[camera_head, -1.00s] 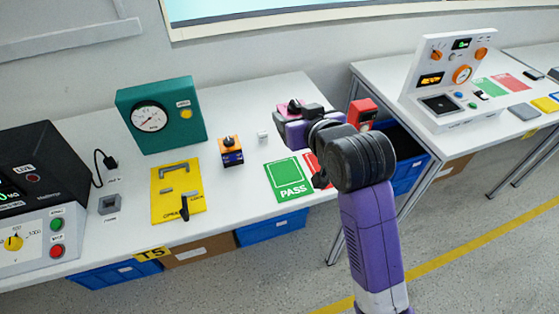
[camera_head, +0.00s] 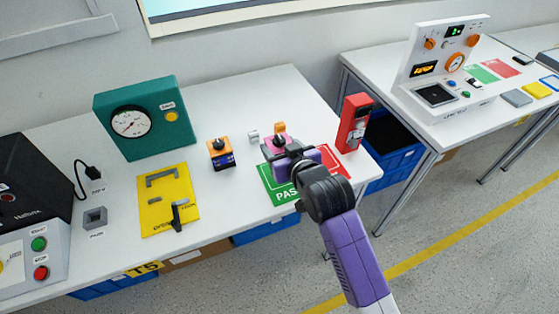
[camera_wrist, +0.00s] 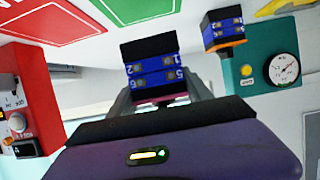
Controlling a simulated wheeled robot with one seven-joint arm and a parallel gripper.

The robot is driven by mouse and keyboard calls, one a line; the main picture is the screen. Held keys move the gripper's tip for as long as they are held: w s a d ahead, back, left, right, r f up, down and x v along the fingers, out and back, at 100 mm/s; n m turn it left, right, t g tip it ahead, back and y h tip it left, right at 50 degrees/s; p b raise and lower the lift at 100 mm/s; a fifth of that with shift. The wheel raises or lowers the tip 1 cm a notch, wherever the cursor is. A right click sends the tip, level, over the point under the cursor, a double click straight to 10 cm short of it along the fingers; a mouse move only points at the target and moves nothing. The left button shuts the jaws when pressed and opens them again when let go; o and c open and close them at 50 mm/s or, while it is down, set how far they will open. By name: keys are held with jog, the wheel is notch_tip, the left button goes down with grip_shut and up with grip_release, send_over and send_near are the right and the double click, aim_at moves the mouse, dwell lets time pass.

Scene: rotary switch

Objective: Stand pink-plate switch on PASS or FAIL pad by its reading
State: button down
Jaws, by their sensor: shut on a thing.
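The pink-plate switch (camera_head: 279,141) is in my gripper (camera_head: 283,153), above the table by the back of the green PASS pad (camera_head: 272,190). In the wrist view its blue body with numbered terminals (camera_wrist: 152,70) shows between my fingers. My gripper is shut on it. I cannot tell whether it touches the table. The red pad (camera_head: 332,165) lies right of the PASS pad; my arm hides part of both. In the wrist view the green pad (camera_wrist: 145,8) and the red pad (camera_wrist: 45,20) show at the top. The switch's reading is not visible.
An orange-plate switch (camera_head: 221,153) stands to the left. A small white block (camera_head: 253,136) and a small orange piece (camera_head: 280,127) are near my gripper. A red tester (camera_head: 354,123) stands at the right edge. A yellow fixture (camera_head: 165,205) and teal gauge box (camera_head: 140,120) are farther left.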

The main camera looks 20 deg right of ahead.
jog(key=shift+f, duration=2.8)
jog(key=shift+f, duration=0.2)
jog(key=shift+c, duration=2.2)
grip_release()
jog(key=shift+r, duration=0.25)
jog(key=v, duration=1.2)
jog(key=shift+s+f, duration=0.1)
